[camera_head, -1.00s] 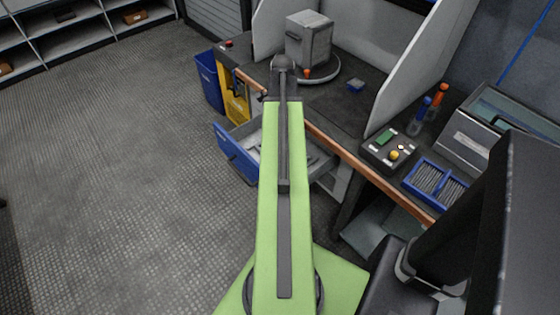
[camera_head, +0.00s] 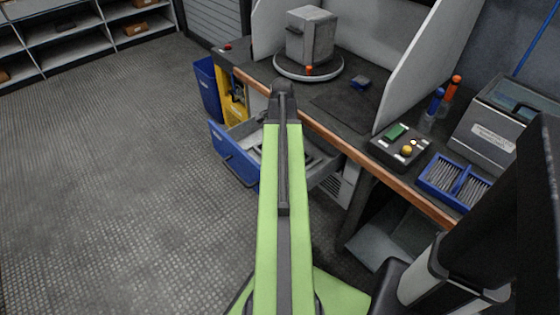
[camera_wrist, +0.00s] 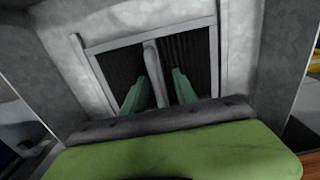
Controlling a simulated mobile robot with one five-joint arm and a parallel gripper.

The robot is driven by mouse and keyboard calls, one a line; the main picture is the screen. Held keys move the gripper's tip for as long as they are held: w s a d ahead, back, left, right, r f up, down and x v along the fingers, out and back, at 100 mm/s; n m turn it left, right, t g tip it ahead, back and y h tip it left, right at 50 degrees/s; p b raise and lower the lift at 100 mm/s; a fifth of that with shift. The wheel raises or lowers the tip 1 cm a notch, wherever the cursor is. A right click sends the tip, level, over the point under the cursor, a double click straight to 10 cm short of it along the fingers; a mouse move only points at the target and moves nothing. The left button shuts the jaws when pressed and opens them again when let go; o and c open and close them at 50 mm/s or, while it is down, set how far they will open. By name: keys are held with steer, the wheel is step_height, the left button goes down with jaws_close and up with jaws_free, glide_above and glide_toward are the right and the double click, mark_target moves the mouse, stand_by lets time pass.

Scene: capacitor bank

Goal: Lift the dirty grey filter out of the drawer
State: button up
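The grey filter is in the wrist view: a pale frame (camera_wrist: 97,72) around dark ribbed panels, with an upright grey handle bar (camera_wrist: 152,60) across its middle. It lies in the grey drawer (camera_wrist: 62,45). My gripper (camera_wrist: 162,82) shows two green fingers, one on each side of the bar. The left finger looks very close to it; a small gap shows at the right, and contact is unclear.
The bench (camera_head: 345,110) with its wooden edge overhangs beside the drawer. A grey box (camera_head: 310,38) stands on a round turntable. A yellow bin (camera_head: 232,98) and a blue bin (camera_head: 207,78) stand behind the drawer. Open floor (camera_head: 110,190) lies to the left.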

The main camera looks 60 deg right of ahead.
steer(key=shift+r, duration=0.15)
jaws_close()
stand_by(1.2)
